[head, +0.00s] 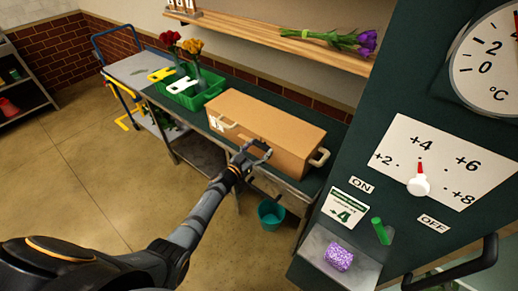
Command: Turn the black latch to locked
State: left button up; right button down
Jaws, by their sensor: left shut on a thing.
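A long tan box (270,118) with a pale handle at each end of its front stands on the dark green bench. My left arm reaches up from the lower left. My left gripper (255,152) is at the middle of the box's front, between the two handles, and is shut on the small black latch there. The fingers hide most of the latch, so I cannot tell its angle or whether it is locked. My right gripper is not in view.
A green crate (187,101) with flowers stands left of the box. A teal bucket (271,222) is on the floor below. A dark green panel (365,130) with a white dial and a black handle fills the right. Purple flowers (345,40) lie on the wall shelf.

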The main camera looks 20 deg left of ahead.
pick_arm(q)
jog(key=o, duration=1.1)
jog(key=shift+o, duration=0.2)
jog(key=v, duration=1.2)
